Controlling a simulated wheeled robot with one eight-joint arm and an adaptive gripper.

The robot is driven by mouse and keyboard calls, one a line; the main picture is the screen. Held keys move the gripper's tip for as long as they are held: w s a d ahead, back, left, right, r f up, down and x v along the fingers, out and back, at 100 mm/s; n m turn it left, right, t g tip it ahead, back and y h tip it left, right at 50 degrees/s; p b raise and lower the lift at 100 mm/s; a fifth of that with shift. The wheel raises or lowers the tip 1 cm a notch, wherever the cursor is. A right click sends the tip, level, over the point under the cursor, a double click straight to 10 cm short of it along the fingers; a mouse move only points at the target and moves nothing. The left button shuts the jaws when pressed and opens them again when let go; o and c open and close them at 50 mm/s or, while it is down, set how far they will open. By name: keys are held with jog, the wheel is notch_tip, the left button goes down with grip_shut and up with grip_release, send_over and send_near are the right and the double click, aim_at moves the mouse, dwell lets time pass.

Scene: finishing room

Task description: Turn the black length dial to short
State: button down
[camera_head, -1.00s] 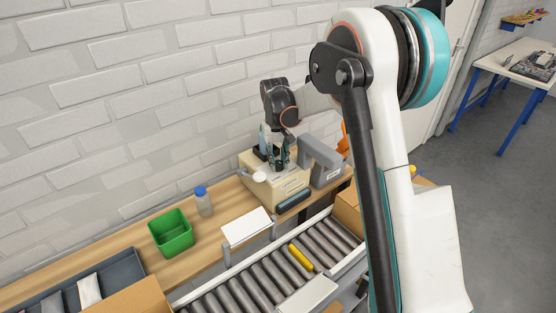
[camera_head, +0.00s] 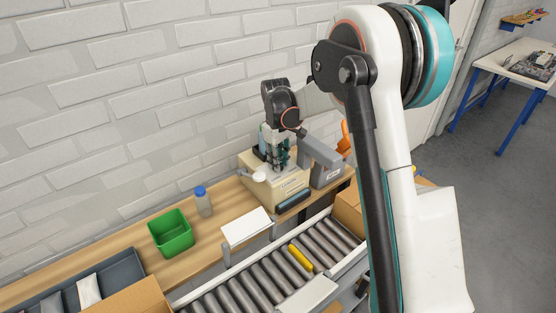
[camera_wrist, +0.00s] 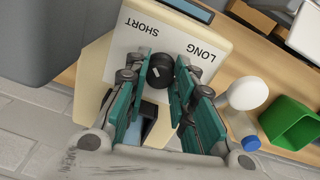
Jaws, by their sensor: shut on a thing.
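The black length dial (camera_wrist: 159,72) sits on the sloped top of a beige machine (camera_wrist: 115,50), between my two teal-padded fingers in the wrist view. My gripper (camera_wrist: 161,75) is shut on the dial from both sides. A short white mark shows on the dial's face; which label it points to is hard to tell. The printed word SHORT (camera_wrist: 141,28) is above the dial to the left, and LONG (camera_wrist: 201,54) is to the right. In the head view my gripper (camera_head: 274,158) is over the beige machine (camera_head: 285,189), and the dial is hidden there.
A grey device (camera_head: 325,168) stands close on the machine's right. A white round part (camera_head: 259,176) is at its left. A blue-capped bottle (camera_head: 203,202) and green bin (camera_head: 171,233) stand further left on the bench. A roller conveyor (camera_head: 265,285) with a yellow object (camera_head: 300,257) runs in front.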

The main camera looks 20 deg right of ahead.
dwell(0.4)
jog(key=c, duration=1.3)
grip_release()
jog(key=shift+c, duration=0.2)
notch_tip(320, 180, up, 12)
jog(key=shift+a, duration=0.2)
jog(key=shift+s, duration=0.1)
